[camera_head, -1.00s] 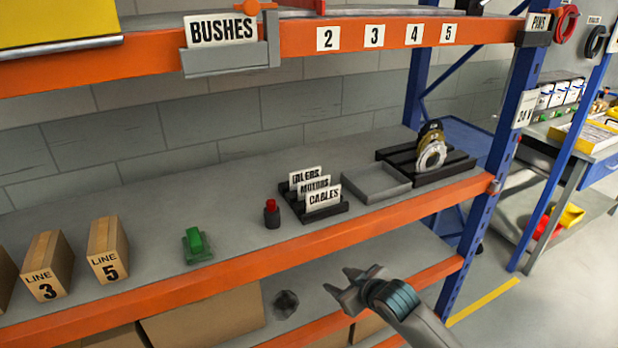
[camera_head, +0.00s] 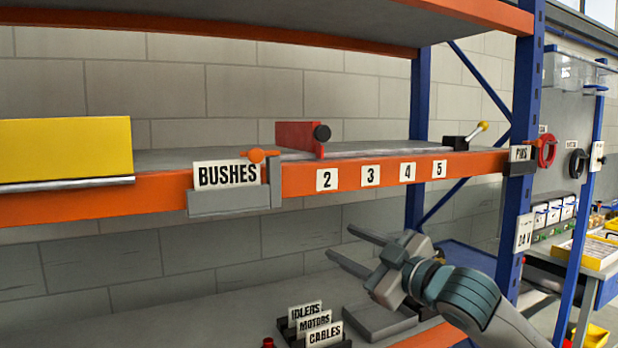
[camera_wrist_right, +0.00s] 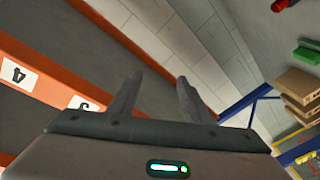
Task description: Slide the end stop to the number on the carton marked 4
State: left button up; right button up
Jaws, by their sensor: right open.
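The end stop (camera_head: 298,138) is a red block with a black knob (camera_head: 321,132), on a rail (camera_head: 385,150) along the upper shelf. It stands just above the number 2 (camera_head: 327,179) label. Labels 3 (camera_head: 370,176), 4 (camera_head: 407,172) and 5 (camera_head: 439,168) follow to the right on the orange beam. My right gripper (camera_head: 340,243) is open and empty, below the beam. In the right wrist view its fingers (camera_wrist_right: 157,95) are apart, with the 4 label (camera_wrist_right: 17,73) at left. No carton marked 4 shows. My left gripper is not in view.
A lever with a yellow knob (camera_head: 481,127) is at the rail's right end. Card holders (camera_head: 315,325) stand on the lower shelf. A blue upright (camera_head: 523,110) bounds the right side.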

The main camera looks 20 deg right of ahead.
aim_at(325, 133)
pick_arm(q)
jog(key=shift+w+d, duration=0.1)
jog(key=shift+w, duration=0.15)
pick_arm(e)
jog(key=s+r+n+t+y, duration=0.1)
jog(key=s+r, duration=0.3)
jog(key=r, duration=0.5)
jog(key=s+r+n+t+y, duration=0.1)
jog(key=s+r, duration=0.3)
jog(key=r, duration=0.4)
jog(key=shift+s+d+r+n+y, duration=0.2)
jog(key=shift+r+n+y, duration=0.2)
jog(key=shift+n, duration=0.3)
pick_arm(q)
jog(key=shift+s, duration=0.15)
pick_arm(e)
jog(key=shift+w, duration=0.15)
